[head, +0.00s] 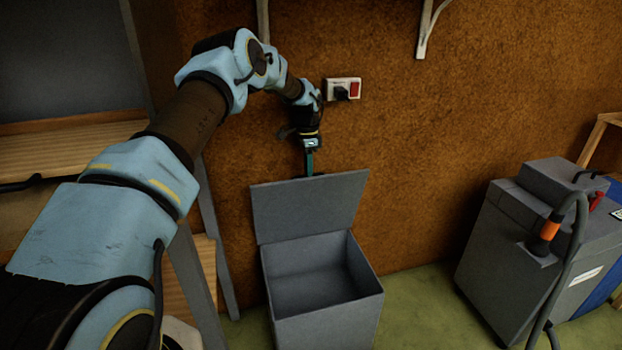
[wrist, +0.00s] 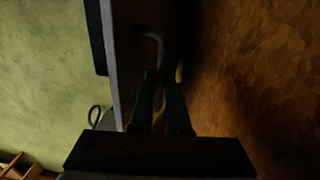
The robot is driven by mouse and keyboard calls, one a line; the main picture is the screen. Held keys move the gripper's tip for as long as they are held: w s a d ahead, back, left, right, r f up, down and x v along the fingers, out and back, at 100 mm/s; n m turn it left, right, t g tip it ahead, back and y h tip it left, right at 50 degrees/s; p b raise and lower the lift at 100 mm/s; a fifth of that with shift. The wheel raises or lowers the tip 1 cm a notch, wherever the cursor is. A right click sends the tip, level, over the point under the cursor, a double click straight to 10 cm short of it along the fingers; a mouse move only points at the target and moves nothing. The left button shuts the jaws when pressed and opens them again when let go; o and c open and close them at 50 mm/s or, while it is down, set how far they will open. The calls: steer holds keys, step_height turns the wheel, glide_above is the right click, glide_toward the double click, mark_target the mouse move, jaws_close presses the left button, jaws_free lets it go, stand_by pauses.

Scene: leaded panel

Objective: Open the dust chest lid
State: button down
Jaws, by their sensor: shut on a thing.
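The grey dust chest (head: 330,315) stands on the floor against the brown wall, and its inside looks empty. Its lid (head: 308,207) is raised at the back edge, standing nearly upright. My gripper (head: 309,170) is at the lid's top edge, its green fingers reaching down behind it. In the wrist view the lid (wrist: 122,60) shows edge-on, and a bent grey handle (wrist: 152,36) runs down between my fingers (wrist: 164,82). My gripper is shut on this handle. The grip itself is dark and partly hidden.
A wall socket with a red switch (head: 355,90) is just above my gripper. A grey machine with a hose (head: 535,245) stands at the right. A wooden bench (head: 75,135) is at the left. Green floor (head: 425,300) is clear between chest and machine.

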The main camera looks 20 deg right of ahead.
steer(key=shift+w+a+f, duration=0.25)
steer(key=shift+w+f, duration=0.05)
steer(key=shift+w, duration=0.25)
steer(key=c, duration=1.2)
jaws_free()
steer(key=o, duration=0.3)
steer(key=shift+d+r, duration=0.15)
steer(key=shift+r, duration=0.1)
steer(key=r, duration=0.7)
steer(key=shift+w+r+b, duration=0.15)
steer(key=shift+w+b, duration=0.1)
steer(key=shift+b, duration=0.1)
